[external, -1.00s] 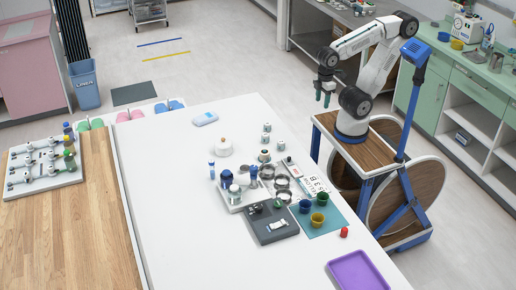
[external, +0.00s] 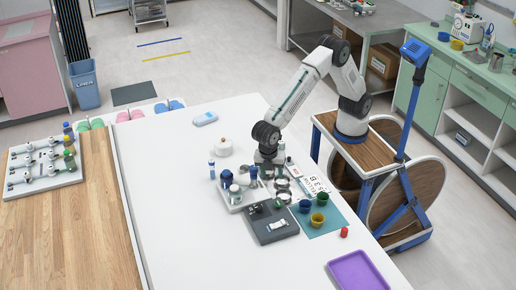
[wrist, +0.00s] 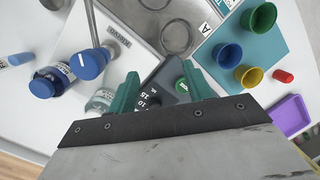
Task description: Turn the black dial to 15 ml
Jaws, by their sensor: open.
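A dark grey device (external: 272,226) lies on the white table. A small black knob, which looks like the dial (external: 257,208), sits at its back edge; its setting is too small to read. In the external view my gripper (external: 268,174) is low over the table behind the device.
Blue-capped bottles (wrist: 88,64) on a white tray (external: 239,208) stand close left of my gripper. A purple tray (external: 358,271) lies at front right.

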